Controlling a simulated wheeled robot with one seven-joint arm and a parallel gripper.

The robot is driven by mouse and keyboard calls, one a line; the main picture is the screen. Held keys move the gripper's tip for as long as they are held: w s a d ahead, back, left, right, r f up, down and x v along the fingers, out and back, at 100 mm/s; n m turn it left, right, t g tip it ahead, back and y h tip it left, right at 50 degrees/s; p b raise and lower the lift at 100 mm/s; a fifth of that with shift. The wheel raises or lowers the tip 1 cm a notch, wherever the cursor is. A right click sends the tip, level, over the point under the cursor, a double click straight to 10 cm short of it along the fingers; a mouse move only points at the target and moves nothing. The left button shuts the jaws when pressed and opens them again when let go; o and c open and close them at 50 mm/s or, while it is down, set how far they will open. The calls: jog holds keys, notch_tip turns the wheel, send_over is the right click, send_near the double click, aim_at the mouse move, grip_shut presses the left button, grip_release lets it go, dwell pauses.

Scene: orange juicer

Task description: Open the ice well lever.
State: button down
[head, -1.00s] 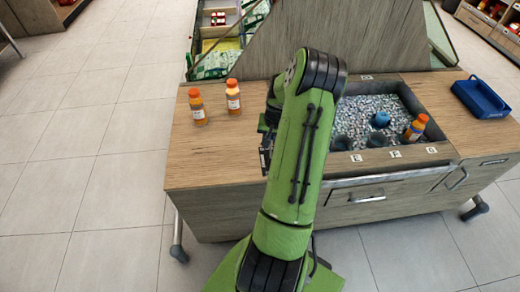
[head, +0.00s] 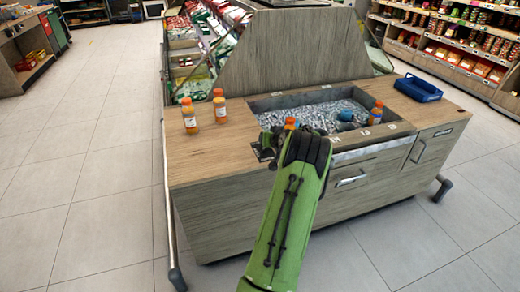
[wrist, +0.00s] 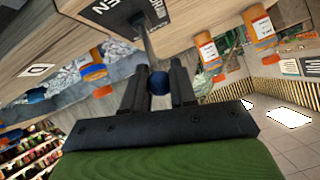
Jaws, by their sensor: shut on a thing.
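The lever shows in the wrist view as a thin metal rod (wrist: 148,45) with a round dark blue knob (wrist: 158,83). The rod runs from a dark plate (wrist: 113,10) with white lettering, partly cut off. My gripper (wrist: 158,87) has its two black fingers on either side of the knob and is shut on it. In the head view a dark plate (head: 263,151) shows at the front left of the ice well (head: 252,104). There my arm hides most of the gripper and the knob.
Two orange bottles (head: 189,116) (head: 220,106) stand on the counter left of the well. Another bottle (head: 376,113) and a blue item (head: 346,115) sit in the ice. An orange cap (head: 290,122) shows just behind my arm. A blue tray (head: 418,89) lies at the right.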

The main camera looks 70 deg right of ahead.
jog(key=shift+s+a+f+t+h, duration=0.15)
jog(key=shift+s+a+t+h, duration=0.05)
jog(key=shift+t+h, duration=0.1)
dwell(0.4)
jog(key=c, duration=0.9)
grip_release()
jog(key=p+v, duration=0.2)
jog(key=v, duration=1.3)
jog(key=shift+s+a+p, duration=0.15)
jog(key=shift+a+p, duration=0.15)
jog(key=shift+p, duration=0.05)
